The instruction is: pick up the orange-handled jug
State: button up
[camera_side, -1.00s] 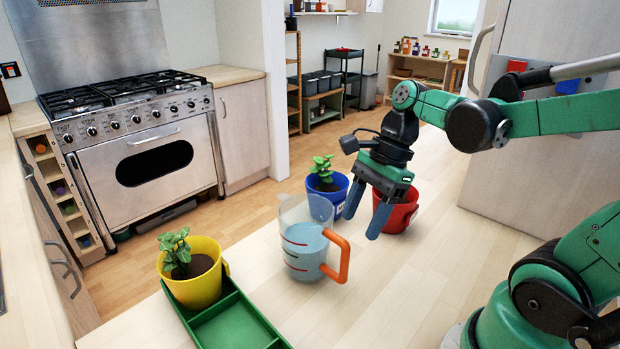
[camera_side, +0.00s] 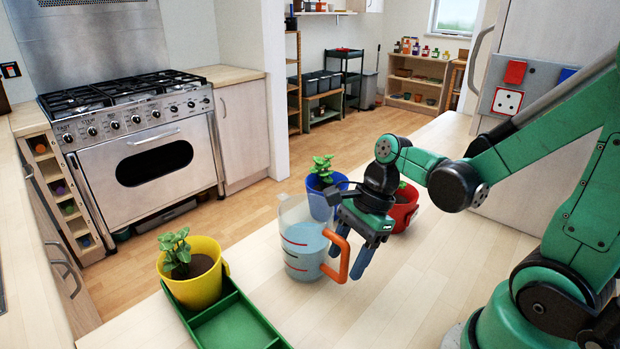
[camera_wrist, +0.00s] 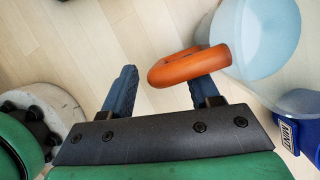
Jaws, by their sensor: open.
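The clear jug (camera_side: 300,250) stands upright on the wooden counter, with bluish contents and red marks. Its orange handle (camera_side: 342,256) points right, toward my gripper (camera_side: 350,262). My gripper is open and low at the handle; one blue finger shows just right of it, the other is mostly hidden. In the wrist view, the handle (camera_wrist: 180,70) reaches into the gap between the fingers and covers part of the right finger. The left finger (camera_wrist: 122,90) is clear of it. The jug body (camera_wrist: 265,40) is at upper right. I cannot tell whether a finger touches the handle.
A blue pot with a plant (camera_side: 322,190) stands behind the jug, and a red pot (camera_side: 405,208) stands behind my gripper. A yellow pot (camera_side: 200,285) sits in a green tray (camera_side: 235,318) at front left.

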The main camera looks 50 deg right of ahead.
grip_shut()
dwell(1.4)
